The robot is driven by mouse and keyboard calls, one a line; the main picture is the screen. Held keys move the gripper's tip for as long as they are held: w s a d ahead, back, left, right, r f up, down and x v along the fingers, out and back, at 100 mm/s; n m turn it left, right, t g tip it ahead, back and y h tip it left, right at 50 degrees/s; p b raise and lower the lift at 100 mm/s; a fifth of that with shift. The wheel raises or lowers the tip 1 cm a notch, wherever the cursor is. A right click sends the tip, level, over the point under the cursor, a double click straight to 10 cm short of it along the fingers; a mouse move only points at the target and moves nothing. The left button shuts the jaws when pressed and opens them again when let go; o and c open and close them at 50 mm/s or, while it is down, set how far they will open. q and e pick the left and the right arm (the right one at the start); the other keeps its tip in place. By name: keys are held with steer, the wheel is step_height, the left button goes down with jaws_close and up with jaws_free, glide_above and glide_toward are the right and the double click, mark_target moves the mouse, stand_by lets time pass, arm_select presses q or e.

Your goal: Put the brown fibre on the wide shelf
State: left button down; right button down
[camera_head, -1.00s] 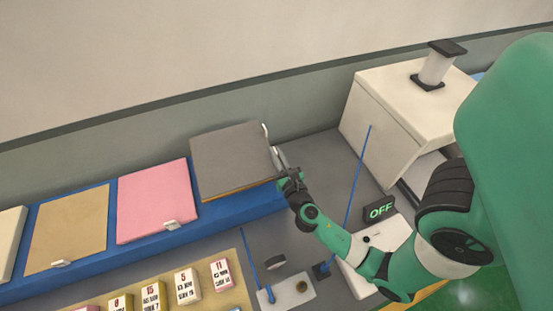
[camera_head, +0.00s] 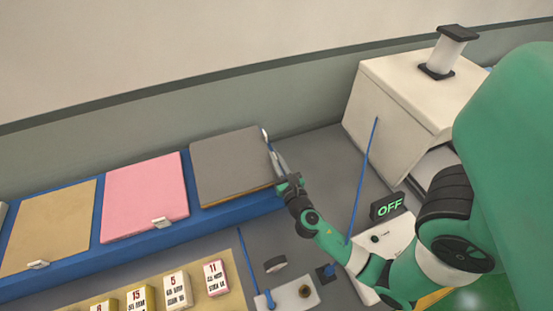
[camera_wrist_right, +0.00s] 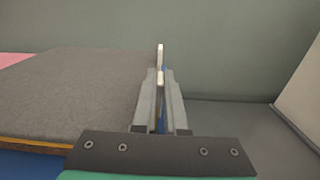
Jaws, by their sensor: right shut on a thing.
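A tan-brown slab (camera_head: 50,228), which looks like the brown fibre, lies flat on the long blue shelf (camera_head: 150,250) at the left of the head view. A grey slab (camera_head: 235,160) with a brown lower edge rests at the right end of that shelf. It also shows in the right wrist view (camera_wrist_right: 75,95). My right gripper (camera_head: 272,153) is at the grey slab's right edge, shut on its small white tab. The tab shows between the fingers in the right wrist view (camera_wrist_right: 160,78). My left gripper is not in view.
A pink slab (camera_head: 145,195) with a white tab lies between the tan and grey slabs. Numbered labelled blocks (camera_head: 178,288) stand in front. A white box machine (camera_head: 395,110), a blue rod (camera_head: 362,180) and an OFF display (camera_head: 388,206) are on the right. Bare grey counter lies between.

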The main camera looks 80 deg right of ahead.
arm_select(q)
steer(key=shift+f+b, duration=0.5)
steer(key=shift+b, duration=0.05)
arm_select(e)
steer(key=shift+f, duration=0.55)
steer(key=c, duration=0.9)
jaws_free()
